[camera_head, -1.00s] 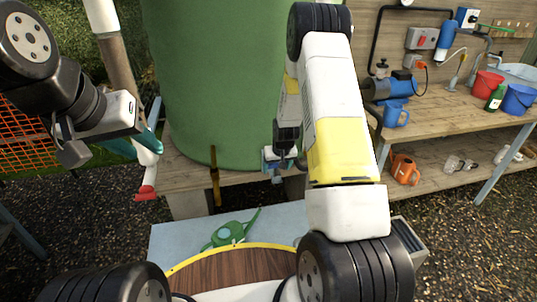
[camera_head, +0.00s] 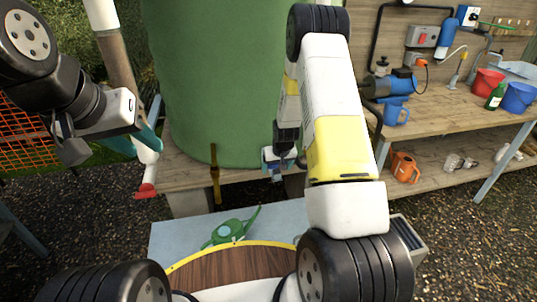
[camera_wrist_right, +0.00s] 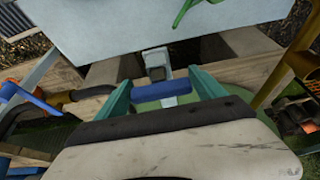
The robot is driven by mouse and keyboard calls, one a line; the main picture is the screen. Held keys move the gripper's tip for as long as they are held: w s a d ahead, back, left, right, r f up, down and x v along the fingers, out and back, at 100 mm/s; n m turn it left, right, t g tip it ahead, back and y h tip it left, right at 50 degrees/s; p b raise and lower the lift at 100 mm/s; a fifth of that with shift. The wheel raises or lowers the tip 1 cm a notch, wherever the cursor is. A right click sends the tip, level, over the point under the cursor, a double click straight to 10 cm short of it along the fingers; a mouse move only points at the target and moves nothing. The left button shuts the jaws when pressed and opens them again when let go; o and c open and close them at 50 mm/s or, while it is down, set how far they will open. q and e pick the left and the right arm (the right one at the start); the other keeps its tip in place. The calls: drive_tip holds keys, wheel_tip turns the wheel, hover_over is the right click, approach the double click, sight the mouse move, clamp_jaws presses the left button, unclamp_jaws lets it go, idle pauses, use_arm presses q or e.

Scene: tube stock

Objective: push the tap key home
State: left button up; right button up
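My right gripper (camera_head: 277,163) is low in front of the green tank (camera_head: 215,75) in the head view, partly hidden by my own arm. In the right wrist view its two teal fingers (camera_wrist_right: 163,93) stand at either end of a blue bar (camera_wrist_right: 162,88), which looks like the tap key's handle. A grey fitting (camera_wrist_right: 155,66) shows just beyond the bar; I cannot tell how far the key is seated. My left gripper (camera_head: 137,146) is at the left, its teal fingers apart, near a white pipe with a red end (camera_head: 146,190).
Wooden staging (camera_head: 185,175) lies under the tank.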

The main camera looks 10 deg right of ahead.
drive_tip(key=shift+o, duration=1.3)
drive_tip(key=v, duration=0.7)
drive_tip(key=shift+r, duration=0.4)
drive_tip(key=shift+s, duration=0.15)
drive_tip(key=s+a+r, duration=0.1)
drive_tip(key=s+r, duration=0.3)
drive_tip(key=r, duration=0.3)
drive_tip(key=s+a+r+y, duration=0.1)
drive_tip(key=s+r, duration=0.2)
drive_tip(key=r, duration=0.5)
drive_tip(key=s+a+r, duration=0.1)
drive_tip(key=s+r, duration=0.3)
drive_tip(key=r, duration=0.3)
drive_tip(key=s+a+r, duration=0.1)
drive_tip(key=s+r, duration=0.3)
drive_tip(key=s, duration=0.5)
drive_tip(key=s+r+t+y, duration=0.1)
drive_tip(key=s+r, duration=0.4)
drive_tip(key=s, duration=0.4)
drive_tip(key=shift+a+t, duration=0.3)
drive_tip(key=shift+a, duration=0.1)
drive_tip(key=shift+s, duration=0.15)
